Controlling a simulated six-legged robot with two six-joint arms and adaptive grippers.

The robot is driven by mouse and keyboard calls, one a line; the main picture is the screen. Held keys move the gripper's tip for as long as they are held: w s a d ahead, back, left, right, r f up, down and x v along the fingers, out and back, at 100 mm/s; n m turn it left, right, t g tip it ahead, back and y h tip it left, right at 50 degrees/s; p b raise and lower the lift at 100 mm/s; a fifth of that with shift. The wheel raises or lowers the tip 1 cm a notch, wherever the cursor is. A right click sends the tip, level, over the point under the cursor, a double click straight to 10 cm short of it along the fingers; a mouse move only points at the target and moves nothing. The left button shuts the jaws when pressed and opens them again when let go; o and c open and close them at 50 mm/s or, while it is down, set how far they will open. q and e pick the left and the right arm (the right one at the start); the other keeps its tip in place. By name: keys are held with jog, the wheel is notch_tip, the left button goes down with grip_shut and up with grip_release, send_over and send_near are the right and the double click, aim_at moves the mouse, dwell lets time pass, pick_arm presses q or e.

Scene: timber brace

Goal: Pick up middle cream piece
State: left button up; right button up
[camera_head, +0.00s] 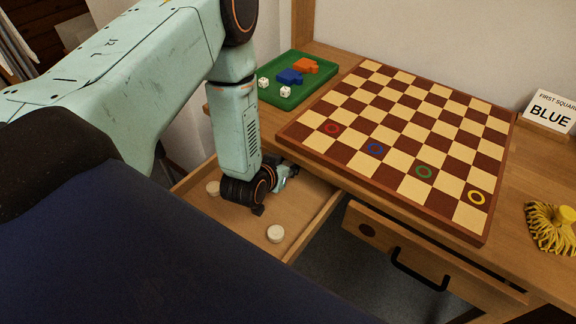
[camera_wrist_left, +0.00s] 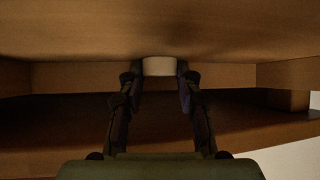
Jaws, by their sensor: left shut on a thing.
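My left gripper (camera_head: 287,171) reaches down into the open drawer (camera_head: 316,200). In the left wrist view its two fingers (camera_wrist_left: 160,82) are shut on a cream piece (camera_wrist_left: 159,66), with one finger on each side. In the head view that piece is hidden by the gripper. Two other cream pieces lie on the drawer floor: a left cream piece (camera_head: 213,188), partly behind my wrist, and a front cream piece (camera_head: 275,233), clear of the gripper. I cannot tell whether the held piece still touches the drawer floor. My right gripper is not in view.
A checkered board (camera_head: 400,135) with coloured rings lies on the desk. A green tray (camera_head: 322,72) holds dice and blue and orange pieces. A second drawer (camera_head: 430,262), a "BLUE" sign (camera_head: 549,112) and a yellow brush (camera_head: 552,228) are to the right.

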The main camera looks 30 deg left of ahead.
pick_arm(q)
jog(key=shift+r, duration=0.1)
jog(key=shift+r+p, duration=0.45)
jog(key=shift+r, duration=0.15)
jog(key=s, duration=0.2)
jog(key=s+p, duration=0.1)
jog(key=s, duration=0.2)
jog(key=s+d+p, duration=0.1)
jog(key=s, duration=0.2)
jog(key=shift+s, duration=0.15)
notch_tip(320, 180, up, 14)
jog(key=p, duration=0.6)
jog(key=shift+f, duration=0.15)
